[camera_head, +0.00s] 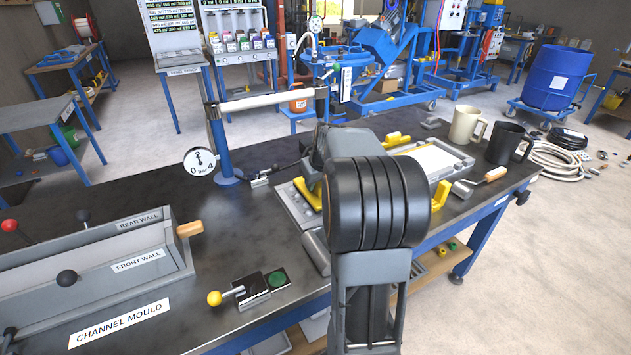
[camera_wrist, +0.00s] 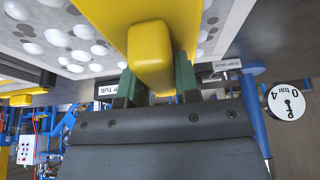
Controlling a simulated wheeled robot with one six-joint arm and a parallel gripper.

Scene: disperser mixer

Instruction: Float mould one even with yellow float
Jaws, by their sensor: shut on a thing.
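In the wrist view, my gripper (camera_wrist: 155,84) has its green fingers on both sides of the block handle of the yellow float (camera_wrist: 152,50) and is shut on it. The float's flat yellow plate lies beyond the handle, over a grey surface with white rounded stones (camera_wrist: 60,38). In the head view, part of the yellow float (camera_head: 307,194) shows left of my arm, over a grey mould (camera_head: 288,205). My arm hides most of that mould and the gripper. I cannot tell whether the float touches the surface, nor which mould is number one.
A tray with a pale flat surface (camera_head: 437,158) lies right of my arm. A gauge (camera_head: 199,161) stands by a blue post. The channel mould (camera_head: 100,255) is at left.

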